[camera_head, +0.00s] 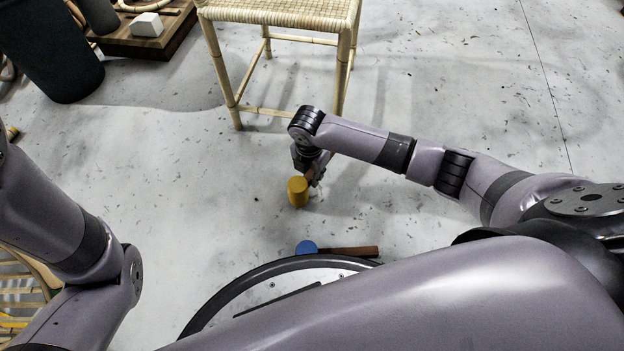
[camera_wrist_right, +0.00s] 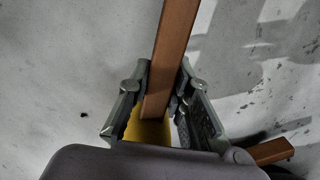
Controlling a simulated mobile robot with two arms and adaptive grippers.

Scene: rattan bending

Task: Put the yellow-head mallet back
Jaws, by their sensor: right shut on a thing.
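The yellow-head mallet (camera_head: 298,192) is in the middle of the head view, in front of the rattan stool. My right gripper (camera_head: 315,174) is shut on its brown handle. In the right wrist view the handle (camera_wrist_right: 174,50) runs between the two fingers (camera_wrist_right: 161,92), and part of the yellow head (camera_wrist_right: 147,131) shows below. The head hangs low over or on the floor; I cannot tell if it touches. My left arm is at the left of the head view, but its gripper is out of view.
A blue-head mallet (camera_head: 306,247) lies on the floor beside my base. The rattan stool (camera_head: 278,14) stands at the top. A dark bin (camera_head: 52,50) and a wooden platform (camera_head: 150,44) with a white block (camera_head: 147,25) are upper left. The floor on the right is clear.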

